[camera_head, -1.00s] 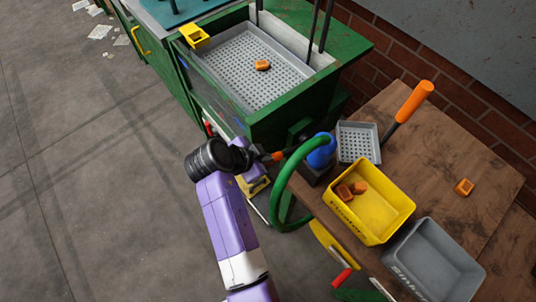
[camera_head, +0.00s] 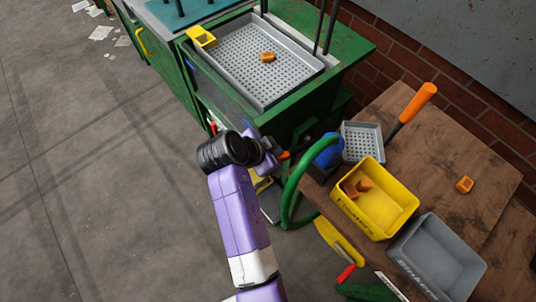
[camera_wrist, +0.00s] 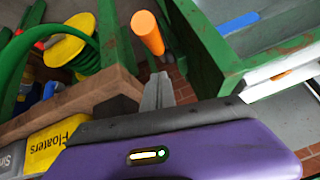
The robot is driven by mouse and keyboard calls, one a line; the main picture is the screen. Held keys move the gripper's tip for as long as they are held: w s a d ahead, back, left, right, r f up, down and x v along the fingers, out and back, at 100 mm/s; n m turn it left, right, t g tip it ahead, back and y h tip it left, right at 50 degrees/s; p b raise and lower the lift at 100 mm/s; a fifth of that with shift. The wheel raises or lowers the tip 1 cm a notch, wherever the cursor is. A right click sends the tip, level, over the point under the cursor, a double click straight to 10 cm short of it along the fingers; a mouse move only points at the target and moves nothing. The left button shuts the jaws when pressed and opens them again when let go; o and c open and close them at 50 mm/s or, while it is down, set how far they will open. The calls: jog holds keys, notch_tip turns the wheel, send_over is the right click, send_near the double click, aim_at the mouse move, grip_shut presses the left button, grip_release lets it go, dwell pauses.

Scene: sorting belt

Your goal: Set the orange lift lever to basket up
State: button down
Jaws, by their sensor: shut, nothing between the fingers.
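A green hoop (camera_head: 291,190) and a blue object (camera_head: 328,152) stand close right of my gripper. The wooden table (camera_head: 450,150) holds a yellow bin (camera_head: 398,190), a grey bin (camera_head: 440,262) and a perforated scoop (camera_head: 362,141) with an orange handle.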

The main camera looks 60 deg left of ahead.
jog(key=s+v, duration=0.1)
jog(key=v, duration=0.7)
jog(key=shift+d+f+b, duration=0.2)
jog(key=shift+f+b, duration=0.1)
jog(key=shift+f, duration=0.1)
